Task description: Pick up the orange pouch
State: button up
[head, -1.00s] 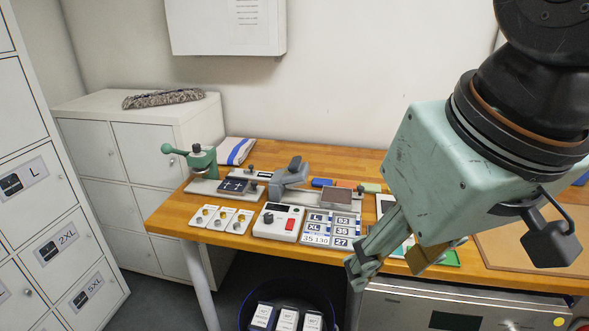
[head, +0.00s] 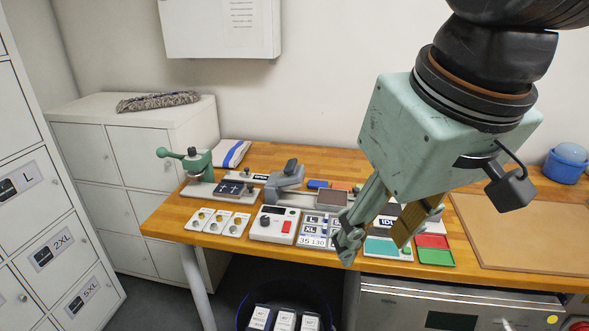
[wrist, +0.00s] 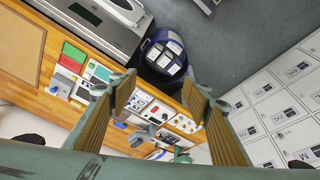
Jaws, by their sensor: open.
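I cannot make out a clear pouch. My gripper (head: 375,242) is open and points down above the front of the bench, right of the size-label board. In the wrist view its two fingers (wrist: 160,92) are spread wide with nothing between them.
A green hand press (head: 197,163), a grey press (head: 288,178) and a white control box (head: 276,223) crowd the bench. Red (head: 432,241) and green (head: 436,257) trays lie near the front. A dark blue bin (wrist: 160,45) with white packs stands below. A blue tub (head: 566,165) sits back right.

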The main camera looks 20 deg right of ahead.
jog(key=w+d+r+n+g+p, duration=0.1)
jog(key=w+d+r+n+p, duration=0.15)
jog(key=w, duration=0.65)
jog(key=w+d+r+n+p, duration=0.1)
jog(key=w+r, duration=0.2)
jog(key=w, duration=0.6)
jog(key=n+g+p, duration=0.3)
jog(key=n+p, duration=0.6)
jog(key=p, duration=0.2)
send_over(342, 186)
notch_tip(342, 186, down, 24)
jog(key=shift+m, duration=0.25)
jog(key=shift+f, duration=4.2)
jog(key=shift+w+f, duration=0.1)
jog(key=shift+f, duration=2.5)
